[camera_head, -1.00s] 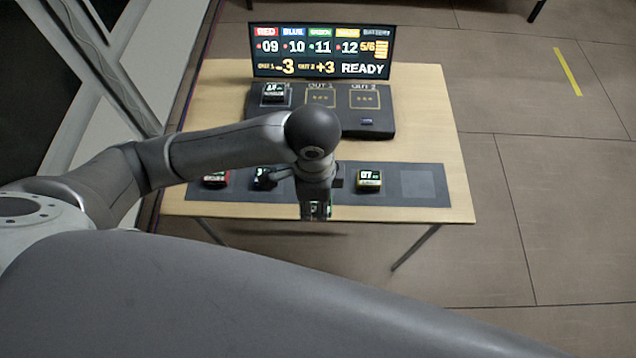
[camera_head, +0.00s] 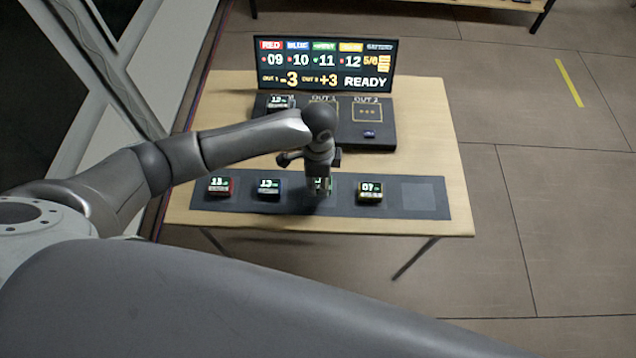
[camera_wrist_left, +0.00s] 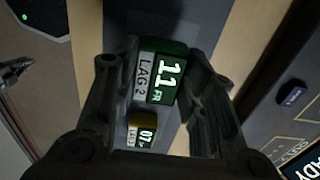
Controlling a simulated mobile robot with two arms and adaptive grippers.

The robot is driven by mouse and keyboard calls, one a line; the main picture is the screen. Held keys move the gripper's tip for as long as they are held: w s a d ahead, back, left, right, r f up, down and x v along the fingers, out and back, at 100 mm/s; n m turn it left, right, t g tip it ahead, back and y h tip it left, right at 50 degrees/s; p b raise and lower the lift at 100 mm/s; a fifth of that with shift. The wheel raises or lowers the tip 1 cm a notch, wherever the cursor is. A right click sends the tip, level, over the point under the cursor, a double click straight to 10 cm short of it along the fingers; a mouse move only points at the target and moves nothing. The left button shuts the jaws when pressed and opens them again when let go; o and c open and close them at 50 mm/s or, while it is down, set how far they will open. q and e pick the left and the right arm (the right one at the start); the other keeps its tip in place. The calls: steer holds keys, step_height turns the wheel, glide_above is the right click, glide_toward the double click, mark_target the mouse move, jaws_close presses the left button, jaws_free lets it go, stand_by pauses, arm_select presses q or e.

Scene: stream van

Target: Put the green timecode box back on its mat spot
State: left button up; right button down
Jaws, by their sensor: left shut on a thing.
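The green timecode box (camera_head: 320,185) shows "11" and "LAG 2" in the left wrist view (camera_wrist_left: 163,78). My left gripper (camera_head: 318,178) is shut on it, one finger on each side. It is over the dark mat (camera_head: 344,197), between the blue box (camera_head: 269,187) and the yellow box (camera_head: 370,191). The green box looks nearer to the wrist camera than the yellow box (camera_wrist_left: 142,132). I cannot tell whether its underside touches the mat. The mat patch beneath it is hidden.
A red box (camera_head: 221,187) stands at the mat's left end. A paler square (camera_head: 417,194) at the right end is bare. Behind are a dark console (camera_head: 385,143) carrying another box (camera_head: 280,101), and a screen (camera_head: 325,64) reading READY. The table (camera_head: 440,140) is clear at right.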

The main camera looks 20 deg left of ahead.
mark_target(318, 182)
arm_select(q)
steer(key=shift+s+f, duration=0.1)
steer(key=shift+f, duration=1.2)
steer(key=o, duration=1)
steer(key=shift+f, duration=0.15)
steer(key=shift+o, duration=0.2)
steer(key=shift+r, duration=0.4)
step_height(318, 182, up, 12)
steer(key=shift+f+b, duration=0.25)
steer(key=shift+b, duration=0.2)
